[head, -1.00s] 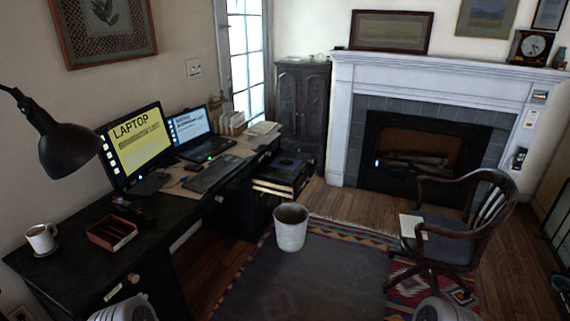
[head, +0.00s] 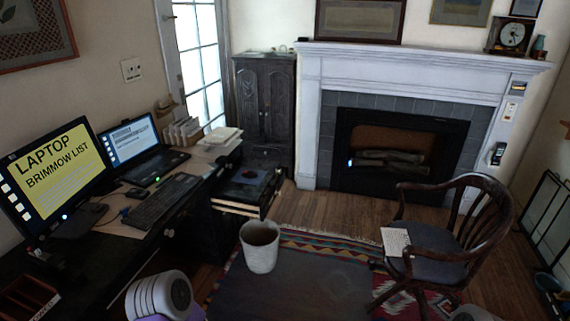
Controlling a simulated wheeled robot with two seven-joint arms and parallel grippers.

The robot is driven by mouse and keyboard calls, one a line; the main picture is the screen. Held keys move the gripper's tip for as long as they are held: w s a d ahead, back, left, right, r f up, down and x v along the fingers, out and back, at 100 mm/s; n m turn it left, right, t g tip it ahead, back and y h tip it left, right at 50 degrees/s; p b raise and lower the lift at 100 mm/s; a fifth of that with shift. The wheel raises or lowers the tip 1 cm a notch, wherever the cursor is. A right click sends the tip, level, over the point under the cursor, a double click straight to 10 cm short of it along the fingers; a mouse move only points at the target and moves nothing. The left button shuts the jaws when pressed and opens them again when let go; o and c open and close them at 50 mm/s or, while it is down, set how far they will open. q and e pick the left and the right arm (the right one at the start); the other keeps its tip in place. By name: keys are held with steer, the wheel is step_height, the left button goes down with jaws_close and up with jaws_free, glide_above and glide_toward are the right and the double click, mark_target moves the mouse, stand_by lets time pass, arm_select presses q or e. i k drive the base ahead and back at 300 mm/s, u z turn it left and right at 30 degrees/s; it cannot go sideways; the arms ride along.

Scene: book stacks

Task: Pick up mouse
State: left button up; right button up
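A small dark object that looks like the mouse (head: 137,193) lies on the desk (head: 112,226), just behind the left part of the black keyboard (head: 163,200). It is small and dim, so I cannot be sure of its shape. Neither of my grippers shows in the head view. Only rounded grey parts of my own arms show at the bottom edge, well short of the small dark object.
A monitor (head: 58,178) and a laptop (head: 131,143) stand on the desk. A white bin (head: 259,252) stands on the rug (head: 300,287) beside the desk. A wooden chair (head: 440,245) is at the right. The rug between bin and chair is clear.

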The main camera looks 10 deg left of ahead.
mark_target(251, 173)
steer(key=i, duration=1.95)
steer(key=u, duration=1.05)
steer(key=i, duration=1.4)
steer(key=u, duration=0.2)
